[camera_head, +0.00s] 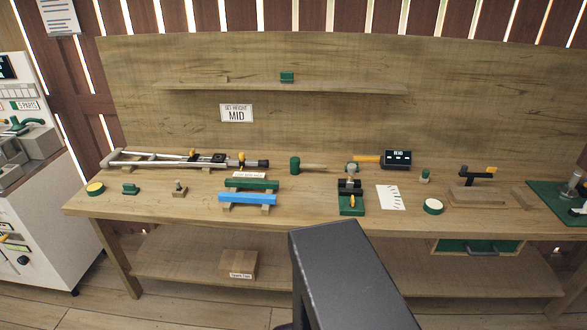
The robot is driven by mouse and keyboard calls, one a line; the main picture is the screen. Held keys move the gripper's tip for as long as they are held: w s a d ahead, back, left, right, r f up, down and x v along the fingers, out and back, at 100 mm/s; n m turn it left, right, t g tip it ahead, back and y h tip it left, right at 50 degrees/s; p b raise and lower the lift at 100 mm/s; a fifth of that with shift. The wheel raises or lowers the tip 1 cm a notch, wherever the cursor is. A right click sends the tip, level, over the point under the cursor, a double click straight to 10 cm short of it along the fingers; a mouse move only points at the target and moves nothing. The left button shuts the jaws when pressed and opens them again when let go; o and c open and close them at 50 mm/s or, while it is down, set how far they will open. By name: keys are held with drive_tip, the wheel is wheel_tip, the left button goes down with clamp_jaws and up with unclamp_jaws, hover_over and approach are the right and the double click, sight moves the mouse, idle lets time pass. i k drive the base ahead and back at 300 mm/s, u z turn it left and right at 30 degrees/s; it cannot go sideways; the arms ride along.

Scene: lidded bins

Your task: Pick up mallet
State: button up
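The mallet (295,166) lies on the workbench (160,207), a little left of the bench's middle and towards its back. It has a dark green cylindrical head, and a thin wooden handle points right from it. It looks clear of the things around it. A large dark block at the bottom middle is part of my own arm. My gripper does not show, so its fingers and anything in them are hidden from me.
A crutch-like frame (150,158) lies left of the mallet. A green bar (250,183) and blue bar (247,198) rest on supports in front. A wall shelf (220,87) runs above.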

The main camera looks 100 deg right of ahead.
sight(295, 165)
drive_tip(key=u, duration=1.1)
drive_tip(key=k, duration=0.1)
drive_tip(key=z, duration=3.35)
drive_tip(key=k, duration=0.15)
drive_tip(key=z, duration=1.85)
drive_tip(key=i, duration=0.1)
drive_tip(key=u, duration=0.1)
